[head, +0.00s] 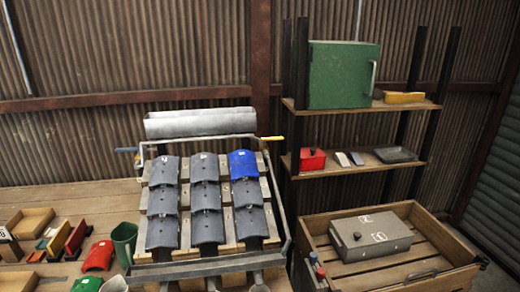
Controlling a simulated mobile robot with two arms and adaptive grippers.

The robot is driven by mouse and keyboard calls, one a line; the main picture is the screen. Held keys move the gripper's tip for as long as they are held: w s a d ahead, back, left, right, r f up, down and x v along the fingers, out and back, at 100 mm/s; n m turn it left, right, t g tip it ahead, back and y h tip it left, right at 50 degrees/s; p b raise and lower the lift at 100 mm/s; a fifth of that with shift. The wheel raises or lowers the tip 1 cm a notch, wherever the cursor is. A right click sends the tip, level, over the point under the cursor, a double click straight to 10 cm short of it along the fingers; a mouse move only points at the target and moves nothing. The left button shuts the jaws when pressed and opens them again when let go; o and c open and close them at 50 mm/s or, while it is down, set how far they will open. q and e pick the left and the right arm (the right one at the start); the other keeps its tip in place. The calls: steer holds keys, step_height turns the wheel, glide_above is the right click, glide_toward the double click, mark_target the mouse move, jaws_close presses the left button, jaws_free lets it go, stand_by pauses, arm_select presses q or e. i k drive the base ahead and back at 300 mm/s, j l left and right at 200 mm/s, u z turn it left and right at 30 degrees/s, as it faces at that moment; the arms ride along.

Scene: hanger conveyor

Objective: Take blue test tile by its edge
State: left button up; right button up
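The blue test tile (243,165) is a curved, bright blue roof-type tile. In the head view it lies in the top right place of a sloped rack (197,265). Grey curved tiles fill the other places, with one grey tile (205,167) just left of the blue one and another grey tile (247,193) just below it. The blue tile's upper and right edges look uncovered; its lower edge meets the grey tile below. Neither of my grippers can be made out in this view.
A grey metal trough (199,123) stands behind the rack. A yellow-ended bar (272,138) lies close to the blue tile's upper right. At right are shelves (365,169) and a wooden crate (402,282) with a grey case (370,237). A red curved piece (98,256) lies at left.

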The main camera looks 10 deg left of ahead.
mark_target(243, 164)
steer(key=i+l, duration=0.2)
steer(key=l, duration=0.15)
steer(key=i+l, duration=0.2)
steer(key=l, duration=0.15)
steer(key=i+l, duration=0.2)
steer(key=l, duration=0.15)
